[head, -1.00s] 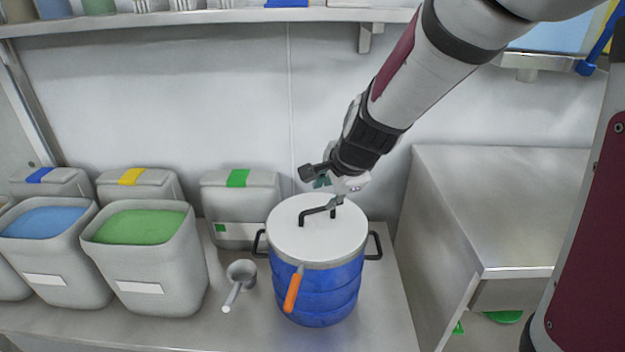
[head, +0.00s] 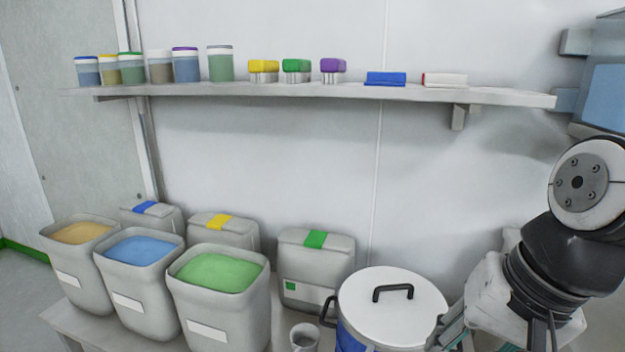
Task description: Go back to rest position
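My gripper (head: 458,328) is at the lower right of the head view, just right of the pot and in front of its right side. Its fingers are partly cut off by the frame's bottom edge, so I cannot tell whether they are open or shut. My arm is folded at the right edge. The blue pot (head: 350,340) stands at the bottom with its white lid (head: 402,318) on it. The lid's black handle (head: 393,290) is free, with nothing holding it.
Open bins of orange (head: 82,233), blue (head: 140,250) and green powder (head: 218,272) stand at left, with closed bins behind. A scoop cup (head: 304,336) is beside the pot. A wall shelf (head: 300,95) carries jars, colour-topped pieces and cloths. Open wall space lies between shelf and bins.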

